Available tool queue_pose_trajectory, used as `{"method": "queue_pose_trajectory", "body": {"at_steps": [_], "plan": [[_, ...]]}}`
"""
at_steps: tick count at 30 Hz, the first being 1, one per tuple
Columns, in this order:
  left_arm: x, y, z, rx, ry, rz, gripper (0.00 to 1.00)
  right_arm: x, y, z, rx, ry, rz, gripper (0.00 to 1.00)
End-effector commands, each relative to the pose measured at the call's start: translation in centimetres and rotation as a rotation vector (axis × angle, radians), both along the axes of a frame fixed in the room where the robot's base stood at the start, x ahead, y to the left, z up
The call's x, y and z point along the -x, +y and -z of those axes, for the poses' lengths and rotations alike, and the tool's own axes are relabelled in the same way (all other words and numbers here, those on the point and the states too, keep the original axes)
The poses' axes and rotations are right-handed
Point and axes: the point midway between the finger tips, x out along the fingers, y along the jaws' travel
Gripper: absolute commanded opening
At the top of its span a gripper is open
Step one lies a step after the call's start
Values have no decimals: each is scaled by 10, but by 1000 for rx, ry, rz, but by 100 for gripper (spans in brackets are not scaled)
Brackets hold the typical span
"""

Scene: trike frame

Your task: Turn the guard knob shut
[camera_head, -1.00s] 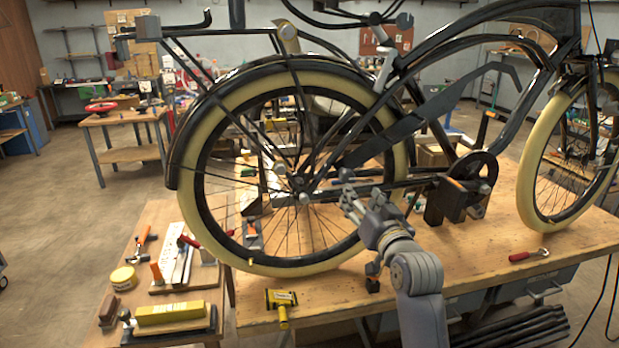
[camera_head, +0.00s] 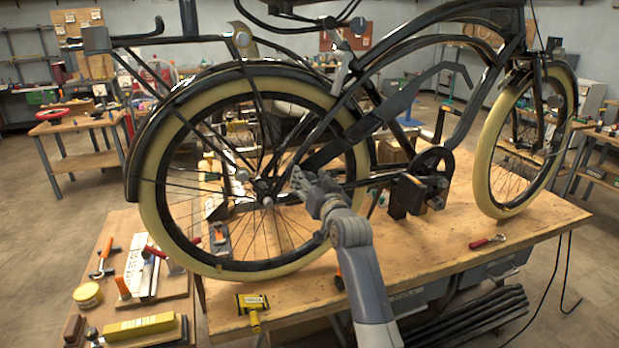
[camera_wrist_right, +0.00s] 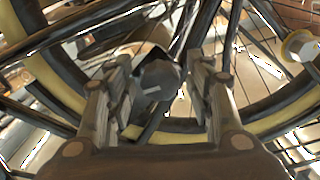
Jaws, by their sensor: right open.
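A dark, faceted knob (camera_wrist_right: 157,82) with a grey face shows in the right wrist view, between the two fingers of my right gripper (camera_wrist_right: 163,95). The fingers are spread with a gap on either side, and I see no grip on it. In the head view my right gripper (camera_head: 300,180) reaches up to the bicycle's chain guard (camera_head: 335,147), just right of the rear hub (camera_head: 266,201). There the knob is hard to make out behind the fingers. My left gripper is not in view.
The bicycle stands on a wooden workbench (camera_head: 400,250). The rear wheel's spokes and tyre (camera_head: 160,215) lie close around my gripper. A yellow-black tool (camera_head: 253,305) and a red-handled tool (camera_head: 487,242) lie on the bench. A side table with tools stands at left.

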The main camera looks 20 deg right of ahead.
Motion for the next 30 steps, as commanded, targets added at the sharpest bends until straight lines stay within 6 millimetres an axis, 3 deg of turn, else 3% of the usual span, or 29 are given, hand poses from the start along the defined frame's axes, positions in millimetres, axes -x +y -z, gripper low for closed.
{"method": "queue_pose_trajectory", "body": {"at_steps": [12, 18, 30], "plan": [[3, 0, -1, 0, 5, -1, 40, -5, 0, 0, 1, 0, 0, 49], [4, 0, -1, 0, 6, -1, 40, -5, 0, 0, 1, 0, 0, 4], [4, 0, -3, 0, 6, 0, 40, -5, 0, 0, 45, -1, 1, 4]]}}
